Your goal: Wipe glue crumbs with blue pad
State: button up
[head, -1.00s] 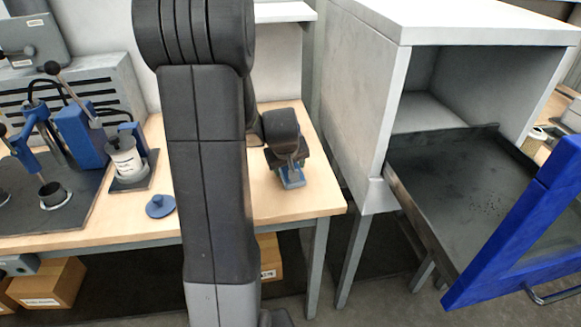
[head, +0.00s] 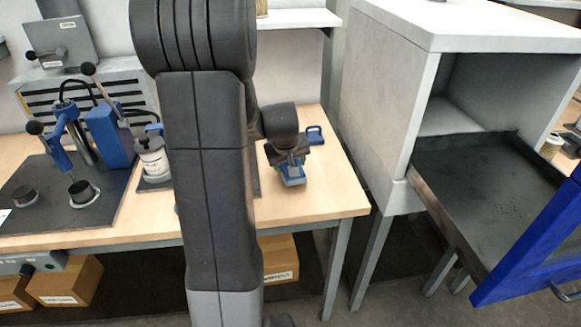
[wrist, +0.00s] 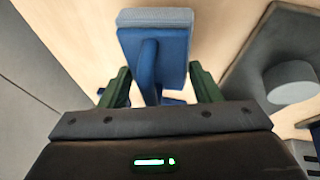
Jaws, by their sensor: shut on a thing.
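My gripper (head: 291,160) is over the right part of the wooden bench in the head view. It is shut on the blue pad (head: 293,179). In the wrist view my gripper (wrist: 160,88) has its green fingers on either side of the pad's raised handle, and the pad (wrist: 172,48) shows a blue back and a pale grey edge. Whether the pad touches the bench cannot be told. Small dark specks, likely the glue crumbs (head: 508,212), lie on the dark tray (head: 455,210) that sticks out of the grey cabinet, well right of my gripper.
The grey cabinet (head: 385,110) stands right of the bench (head: 330,190), with a narrow gap between. A small blue handled item (head: 315,135) lies behind my gripper. A press fixture (head: 85,150) and white pot (head: 153,160) stand left.

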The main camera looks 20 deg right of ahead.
jog(key=shift+r+p, duration=1.65)
jog(key=shift+r, duration=1.1)
